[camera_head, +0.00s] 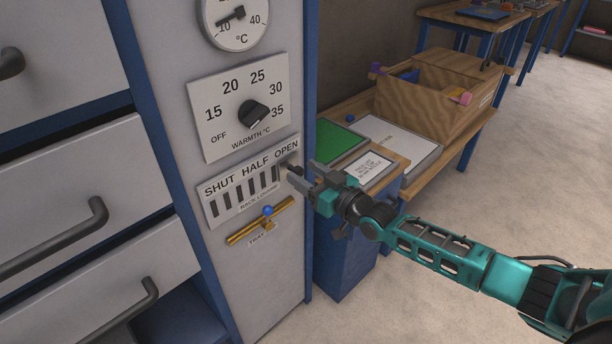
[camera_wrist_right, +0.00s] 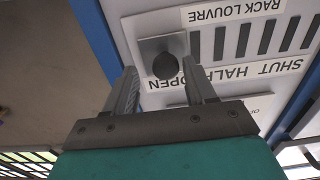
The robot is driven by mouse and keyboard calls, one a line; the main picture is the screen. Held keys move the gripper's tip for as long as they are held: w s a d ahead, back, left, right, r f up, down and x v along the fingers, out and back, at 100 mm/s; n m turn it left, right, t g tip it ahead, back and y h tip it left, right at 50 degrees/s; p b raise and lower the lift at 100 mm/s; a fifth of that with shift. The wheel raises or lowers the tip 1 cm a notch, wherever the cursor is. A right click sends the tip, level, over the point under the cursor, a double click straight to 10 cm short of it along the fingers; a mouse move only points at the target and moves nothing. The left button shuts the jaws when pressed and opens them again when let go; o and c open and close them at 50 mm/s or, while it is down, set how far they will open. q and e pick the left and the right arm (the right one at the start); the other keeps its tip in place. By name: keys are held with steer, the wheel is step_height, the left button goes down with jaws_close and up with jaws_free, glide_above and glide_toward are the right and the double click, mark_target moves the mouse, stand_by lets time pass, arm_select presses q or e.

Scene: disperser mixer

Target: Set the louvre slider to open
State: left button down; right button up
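The rack louvre panel (camera_head: 250,182) is a pale plate on the cabinet front with dark slots, marked SHUT, HALF and OPEN. It also shows upside down in the right wrist view (camera_wrist_right: 222,14). The slider is a square grey plate (camera_wrist_right: 149,46) with a round dark knob (camera_wrist_right: 165,66), and it sits at the OPEN end. My right gripper (camera_head: 304,176) is at the panel's right end. In the right wrist view its two fingers (camera_wrist_right: 161,73) stand apart on either side of the knob, with gaps showing. My left gripper is out of view.
Above the louvre are a warmth dial (camera_head: 254,113) and a temperature gauge (camera_head: 237,16). A brass bar with a blue ball (camera_head: 268,210) is below. Drawers with handles (camera_head: 60,243) stand left. A bench with a green board (camera_head: 338,142) and a wooden box (camera_head: 432,97) stands right.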

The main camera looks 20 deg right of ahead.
arm_select(q)
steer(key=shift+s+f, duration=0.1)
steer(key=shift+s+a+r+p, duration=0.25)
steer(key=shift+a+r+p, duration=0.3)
steer(key=shift+p, duration=0.8)
arm_select(e)
steer(key=v, duration=1.3)
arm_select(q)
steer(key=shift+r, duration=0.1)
arm_select(e)
steer(key=shift+a, duration=0.1)
arm_select(q)
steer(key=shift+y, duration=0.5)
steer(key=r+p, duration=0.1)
steer(key=p, duration=0.1)
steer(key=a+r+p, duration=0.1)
steer(key=p, duration=0.1)
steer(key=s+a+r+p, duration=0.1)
steer(key=p, duration=0.1)
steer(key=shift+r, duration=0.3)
arm_select(e)
steer(key=s+a+f+m+g+h, duration=0.1)
steer(key=s+a+f+g+h, duration=0.3)
steer(key=s+a, duration=0.7)
steer(key=s+f+g, duration=0.1)
steer(key=s+g, duration=0.1)
steer(key=shift+s+a+f, duration=0.2)
steer(key=shift+s+a, duration=0.05)
steer(key=shift+s, duration=0.15)
